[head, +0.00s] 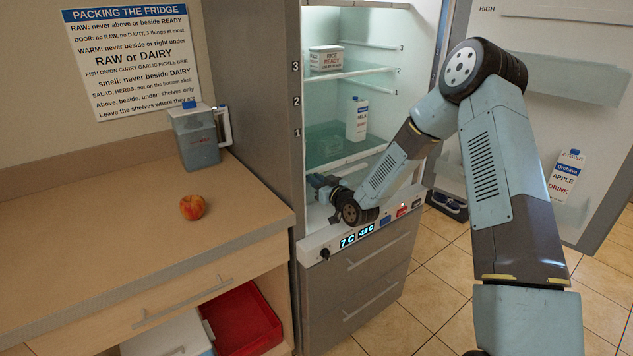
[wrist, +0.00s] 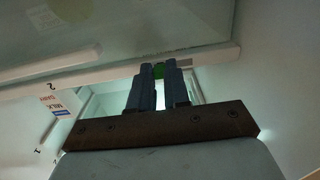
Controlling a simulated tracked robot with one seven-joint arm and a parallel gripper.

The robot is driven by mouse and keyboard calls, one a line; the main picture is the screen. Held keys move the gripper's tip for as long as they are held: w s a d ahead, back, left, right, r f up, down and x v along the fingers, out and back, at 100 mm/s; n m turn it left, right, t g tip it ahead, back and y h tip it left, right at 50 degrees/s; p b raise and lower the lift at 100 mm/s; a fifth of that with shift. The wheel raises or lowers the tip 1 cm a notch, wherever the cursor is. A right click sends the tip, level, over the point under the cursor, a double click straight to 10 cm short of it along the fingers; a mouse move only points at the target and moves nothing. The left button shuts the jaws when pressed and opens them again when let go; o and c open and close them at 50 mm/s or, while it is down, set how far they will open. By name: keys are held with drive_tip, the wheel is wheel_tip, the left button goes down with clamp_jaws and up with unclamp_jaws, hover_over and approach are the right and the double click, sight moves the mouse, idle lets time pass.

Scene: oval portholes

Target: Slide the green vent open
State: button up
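My gripper (wrist: 159,72) shows in the wrist view with its two dark fingers close together. A small green piece, the green vent (wrist: 159,71), fills the narrow gap between the fingertips, by the edge of a pale shelf strip. The fingers appear closed on its sides and hide most of it. In the head view my gripper (head: 322,186) is inside the open fridge, low at the left wall, above the front control panel. The green vent cannot be made out in the head view.
A milk carton (head: 357,119) stands on a fridge shelf, and it also shows in the wrist view (wrist: 52,103). A rice tub (head: 326,59) sits higher. The open door (head: 560,120) holds an apple drink carton (head: 566,177).

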drive_tip(key=o, duration=0.5)
drive_tip(key=shift+w+d, duration=0.1)
drive_tip(key=shift+d, duration=0.1)
drive_tip(key=v, duration=1.3)
drive_tip(key=shift+s+d, duration=0.25)
drive_tip(key=shift+s, duration=0.05)
drive_tip(key=s+d+r+m+g+h, duration=0.1)
drive_tip(key=s+d+r+g+h, duration=0.1)
drive_tip(key=s+d+r+h, duration=0.45)
drive_tip(key=s+d+r+m+g+h, duration=0.2)
drive_tip(key=d+r+h, duration=0.2)
drive_tip(key=d+r, duration=0.55)
drive_tip(key=s+d+r+m+g, duration=0.1)
drive_tip(key=s+r, duration=0.2)
drive_tip(key=s, duration=0.5)
drive_tip(key=s+r+m+g, duration=0.2)
drive_tip(key=s+r, duration=0.2)
drive_tip(key=s, duration=0.5)
drive_tip(key=s+d+r+m+g+h, duration=0.1)
drive_tip(key=s+r, duration=0.2)
drive_tip(key=s, duration=0.6)
drive_tip(key=shift+d+r+m, duration=0.3)
drive_tip(key=shift+m, duration=0.1)
